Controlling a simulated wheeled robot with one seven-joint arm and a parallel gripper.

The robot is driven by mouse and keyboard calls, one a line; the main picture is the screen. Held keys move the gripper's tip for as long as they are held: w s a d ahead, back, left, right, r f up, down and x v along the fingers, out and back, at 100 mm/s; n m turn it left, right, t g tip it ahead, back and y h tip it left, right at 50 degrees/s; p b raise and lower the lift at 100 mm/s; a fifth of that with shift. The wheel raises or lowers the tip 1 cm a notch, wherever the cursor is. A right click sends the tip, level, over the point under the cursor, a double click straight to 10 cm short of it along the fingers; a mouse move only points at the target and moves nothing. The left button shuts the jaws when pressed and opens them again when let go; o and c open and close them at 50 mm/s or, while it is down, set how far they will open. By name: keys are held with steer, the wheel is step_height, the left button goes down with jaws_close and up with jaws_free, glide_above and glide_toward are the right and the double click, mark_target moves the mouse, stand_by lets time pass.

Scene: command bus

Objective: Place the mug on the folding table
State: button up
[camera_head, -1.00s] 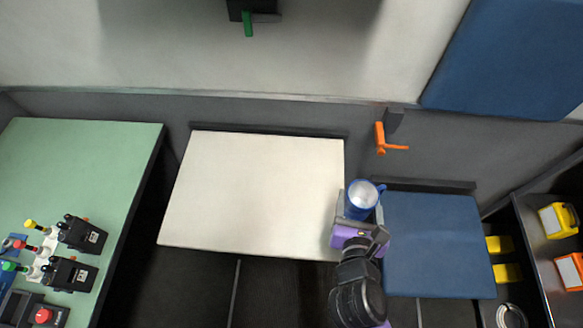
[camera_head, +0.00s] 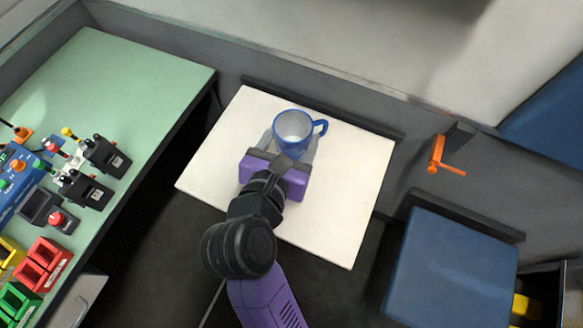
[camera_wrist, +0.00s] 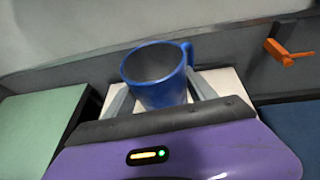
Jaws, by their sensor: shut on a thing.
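The blue mug (camera_head: 293,131) with a pale inside is upright between the fingers of my gripper (camera_head: 288,145), its handle toward the right. My gripper is shut on it. The white folding table (camera_head: 345,205) hangs from the wall below and around the mug in the head view. In the wrist view the mug (camera_wrist: 157,78) stands between the two grey fingers, with the white table top (camera_wrist: 222,82) behind it. The mug's base is hidden, so I cannot tell whether it touches the table or is above it.
A green counter (camera_head: 120,85) with radios and coloured bins stands to the left. A blue folding seat (camera_head: 455,265) is to the right, below an orange wall handle (camera_head: 437,155). The table top around the mug is clear.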

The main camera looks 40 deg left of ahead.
step_height(320, 180, down, 16)
steer(key=shift+b, duration=0.9)
steer(key=shift+f, duration=0.1)
steer(key=o, duration=1.6)
steer(key=shift+o, duration=0.2)
steer(key=shift+s, duration=0.1)
steer(key=v, duration=1.2)
